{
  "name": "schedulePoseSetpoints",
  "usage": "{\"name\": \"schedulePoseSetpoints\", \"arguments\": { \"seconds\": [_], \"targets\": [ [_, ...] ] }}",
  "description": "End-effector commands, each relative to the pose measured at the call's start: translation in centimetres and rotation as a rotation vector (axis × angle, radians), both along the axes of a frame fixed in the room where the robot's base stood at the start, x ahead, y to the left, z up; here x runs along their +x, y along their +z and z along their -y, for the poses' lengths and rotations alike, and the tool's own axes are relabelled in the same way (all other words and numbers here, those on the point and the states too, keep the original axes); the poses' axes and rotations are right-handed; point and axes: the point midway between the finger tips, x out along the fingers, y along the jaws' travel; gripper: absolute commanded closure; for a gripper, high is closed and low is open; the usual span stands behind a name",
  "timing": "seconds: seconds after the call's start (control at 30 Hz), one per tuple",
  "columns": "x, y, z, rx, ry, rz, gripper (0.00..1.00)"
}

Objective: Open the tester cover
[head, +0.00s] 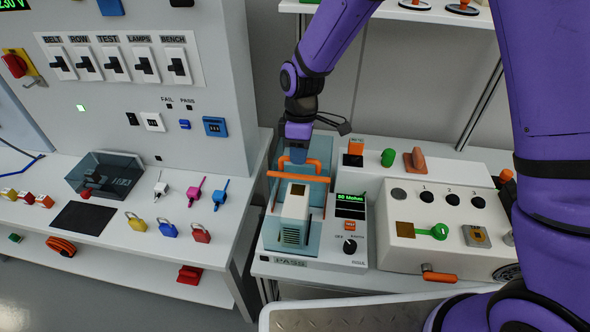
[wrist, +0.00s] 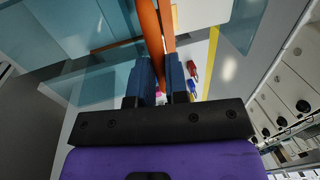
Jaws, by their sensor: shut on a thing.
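The tester (head: 350,248) is a white unit with a green-lit display and a PASS label at its front. Its cover (head: 272,228) is clear bluish plastic with an orange handle (head: 317,166). A white block with a slotted front stands in the cover's area. I cannot tell exactly how far the cover is tilted. My gripper (head: 298,154) comes down from above at the cover's rear part, at the handle. In the wrist view, the dark blue fingers (wrist: 161,80) are shut on the orange handle bar (wrist: 153,32); clear panels show to the left.
A white panel box (head: 445,235) with a green knob stands right of the tester. On the left is a bench with padlocks (head: 168,228), a smoky clear box (head: 104,175) and a switch panel (head: 120,60). A grey tray edge (head: 370,310) lies in front.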

Motion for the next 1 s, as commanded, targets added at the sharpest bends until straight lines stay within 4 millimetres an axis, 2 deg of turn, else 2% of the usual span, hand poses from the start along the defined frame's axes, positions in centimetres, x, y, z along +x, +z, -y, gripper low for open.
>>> {"name": "schedulePoseSetpoints", "arguments": {
  "seconds": [0.03,0.1,0.2,0.57,0.6,0.7,1.0],
  "targets": [
    [1.5,0.0,0.2,0.003,-0.004,0.002,1.0],
    [2.9,0.0,0.5,0.002,-0.002,0.003,1.0],
    [4.2,0.0,0.8,0.002,-0.001,0.003,1.0],
    [4.7,0.1,0.9,0.002,0.001,0.001,1.0],
    [4.7,0.1,0.9,0.002,0.001,0.001,0.81],
    [4.6,0.0,0.9,0.001,0.001,0.001,0.6],
    [4.7,0.2,0.9,0.001,0.0,0.001,0.6]
  ]
}}
